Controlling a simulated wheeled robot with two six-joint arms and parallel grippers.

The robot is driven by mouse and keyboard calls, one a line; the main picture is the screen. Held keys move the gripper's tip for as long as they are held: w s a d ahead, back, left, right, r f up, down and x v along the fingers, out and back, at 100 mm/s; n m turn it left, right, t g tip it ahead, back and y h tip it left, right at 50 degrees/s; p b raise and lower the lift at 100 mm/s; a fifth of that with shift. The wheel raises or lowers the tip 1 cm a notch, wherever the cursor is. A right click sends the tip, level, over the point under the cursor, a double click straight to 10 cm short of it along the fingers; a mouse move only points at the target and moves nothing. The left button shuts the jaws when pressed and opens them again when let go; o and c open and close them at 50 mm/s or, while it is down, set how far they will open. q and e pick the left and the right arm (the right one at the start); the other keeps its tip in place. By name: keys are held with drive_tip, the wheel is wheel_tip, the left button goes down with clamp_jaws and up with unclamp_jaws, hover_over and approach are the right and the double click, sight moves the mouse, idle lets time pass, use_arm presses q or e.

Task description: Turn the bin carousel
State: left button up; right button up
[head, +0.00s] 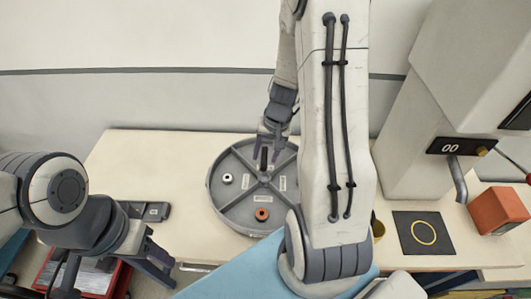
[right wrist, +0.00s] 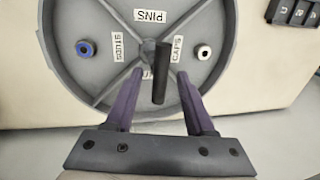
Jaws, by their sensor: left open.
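The bin carousel (head: 216,199) is a round grey tray on the table, divided by spokes into labelled compartments. It also shows in the right wrist view (right wrist: 105,85), with labels reading PINS and CAPS. A dark upright post (head: 264,160) stands near its middle. A white ring part (head: 227,178) and an orange one (head: 262,214) lie in separate compartments; a blue one (right wrist: 83,48) shows in the right wrist view. My right gripper (right wrist: 157,78) is open, its fingers on either side of the post with visible gaps. My left gripper (head: 158,264) is open and empty, left of the carousel. My right arm hides the carousel's right side.
A dark labelled holder (head: 150,211) lies left of the carousel. At right are a black mat with a yellow ring (head: 423,233), an orange box (head: 498,210) and a machine with a 00 display (head: 450,146). A red case (head: 95,278) sits low at left.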

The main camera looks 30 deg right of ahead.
clamp_jaws()
idle(1.3)
